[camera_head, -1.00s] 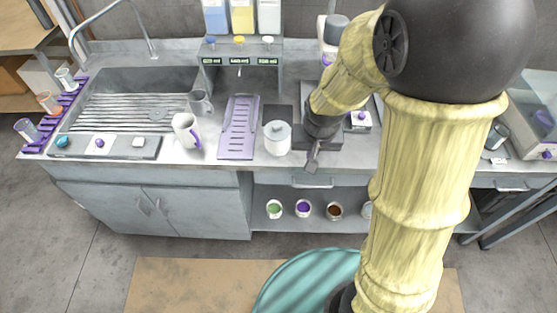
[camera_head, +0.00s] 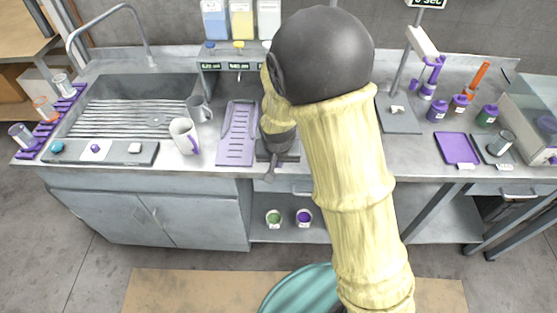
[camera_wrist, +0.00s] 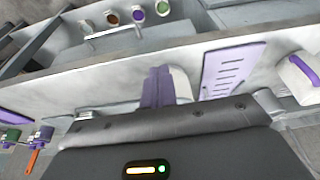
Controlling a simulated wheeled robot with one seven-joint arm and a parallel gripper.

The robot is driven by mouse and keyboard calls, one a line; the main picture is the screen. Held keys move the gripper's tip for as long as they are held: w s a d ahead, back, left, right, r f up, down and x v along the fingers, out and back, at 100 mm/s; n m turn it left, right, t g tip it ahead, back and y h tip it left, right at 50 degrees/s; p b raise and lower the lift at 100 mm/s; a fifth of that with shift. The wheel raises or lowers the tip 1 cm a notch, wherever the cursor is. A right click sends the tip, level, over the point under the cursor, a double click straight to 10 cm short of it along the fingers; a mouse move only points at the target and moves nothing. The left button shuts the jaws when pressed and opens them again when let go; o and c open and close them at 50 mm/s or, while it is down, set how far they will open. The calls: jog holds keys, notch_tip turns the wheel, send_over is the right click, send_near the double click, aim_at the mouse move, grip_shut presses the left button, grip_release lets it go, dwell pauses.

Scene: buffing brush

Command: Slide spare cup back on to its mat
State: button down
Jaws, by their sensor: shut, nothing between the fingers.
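My gripper (camera_head: 269,176) points down at the counter's front, right of the slotted purple tray; its purple fingers (camera_wrist: 158,86) are shut and empty in the wrist view. A white rounded vessel (camera_wrist: 181,84) shows close beside the fingers, partly hidden behind them; I cannot tell whether they touch. My arm hides it in the head view. A grey cup (camera_head: 500,143) stands on a dark mat (camera_head: 489,153) at the right, beside an empty purple mat (camera_head: 456,148). I cannot tell for sure which cup is the spare one.
The slotted purple tray (camera_head: 237,140) lies left of my gripper. A white mug with purple handle (camera_head: 183,135) and a grey mug (camera_head: 198,107) stand near the sink (camera_head: 130,105). A grey stand (camera_head: 400,113) and purple jars (camera_head: 437,110) are right of my arm.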

jog(key=p+x, duration=0.1)
jog(key=x, duration=0.6)
jog(key=shift+w+f+p, duration=0.2)
jog(key=shift+w+p, duration=0.3)
jog(key=shift+w, duration=0.6)
jog(key=shift+w+f+p, duration=0.2)
jog(key=shift+w+p, duration=0.3)
jog(key=shift+w, duration=0.6)
jog(key=shift+s, duration=0.2)
jog(key=shift+w, duration=0.1)
